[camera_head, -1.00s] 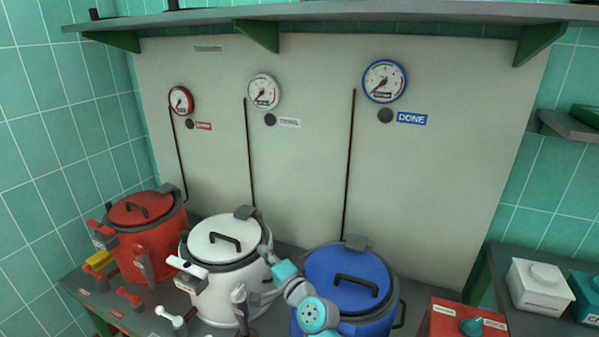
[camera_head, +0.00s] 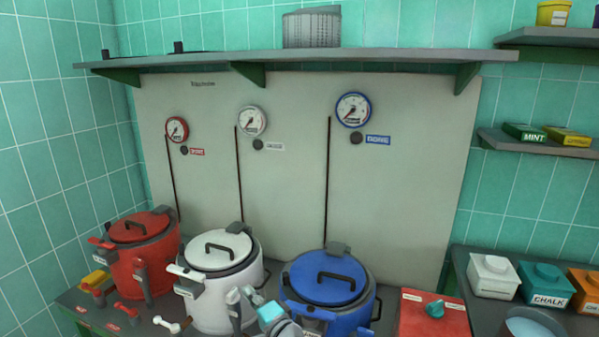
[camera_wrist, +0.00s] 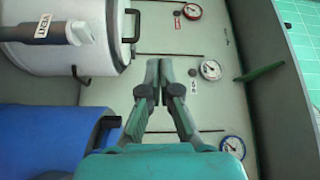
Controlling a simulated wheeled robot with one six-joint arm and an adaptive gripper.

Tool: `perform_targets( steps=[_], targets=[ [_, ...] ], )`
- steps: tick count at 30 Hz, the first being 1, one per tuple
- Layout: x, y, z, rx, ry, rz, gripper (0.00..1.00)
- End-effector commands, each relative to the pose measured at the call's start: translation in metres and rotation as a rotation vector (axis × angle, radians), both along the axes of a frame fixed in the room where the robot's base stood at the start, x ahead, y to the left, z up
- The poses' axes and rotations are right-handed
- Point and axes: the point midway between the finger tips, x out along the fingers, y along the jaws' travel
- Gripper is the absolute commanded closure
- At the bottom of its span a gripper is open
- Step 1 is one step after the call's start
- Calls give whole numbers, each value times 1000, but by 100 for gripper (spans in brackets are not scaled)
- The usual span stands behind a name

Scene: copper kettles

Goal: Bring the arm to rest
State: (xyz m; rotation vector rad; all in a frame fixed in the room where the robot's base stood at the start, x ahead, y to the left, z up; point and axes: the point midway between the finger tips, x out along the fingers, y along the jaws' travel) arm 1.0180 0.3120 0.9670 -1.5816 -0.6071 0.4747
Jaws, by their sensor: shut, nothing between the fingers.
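My gripper (camera_wrist: 158,72) is shut and empty, its two fingertips together in the wrist view. It is in front of the pale panel, beside the white kettle (camera_wrist: 65,20) and the blue kettle (camera_wrist: 40,130). In the head view part of my arm (camera_head: 272,314) shows low in the picture, in front of the gap between the white kettle (camera_head: 210,262) and the blue kettle (camera_head: 325,283). I cannot make out the fingertips there.
A red kettle (camera_head: 140,255) stands at the left of the bench. Three gauges hang on the panel (camera_head: 285,190). A red box with a teal knob (camera_head: 434,309) stands right of the blue kettle. A shelf (camera_head: 360,62) runs above. Containers (camera_head: 546,287) crowd the right counter.

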Motion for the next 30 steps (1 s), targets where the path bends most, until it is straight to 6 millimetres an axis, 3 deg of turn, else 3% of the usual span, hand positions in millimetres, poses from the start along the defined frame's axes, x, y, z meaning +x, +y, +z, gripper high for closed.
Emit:
perform_targets(
  steps=[11,17,23,30],
  targets=[
    [-24,-31,-43,-71,-9,-62,100],
    [-50,-58,-78,-141,-18,-115,100],
    [-99,-103,-127,-257,-32,-195,100],
    [-179,-161,-176,-439,-59,-292,100]
  ],
)
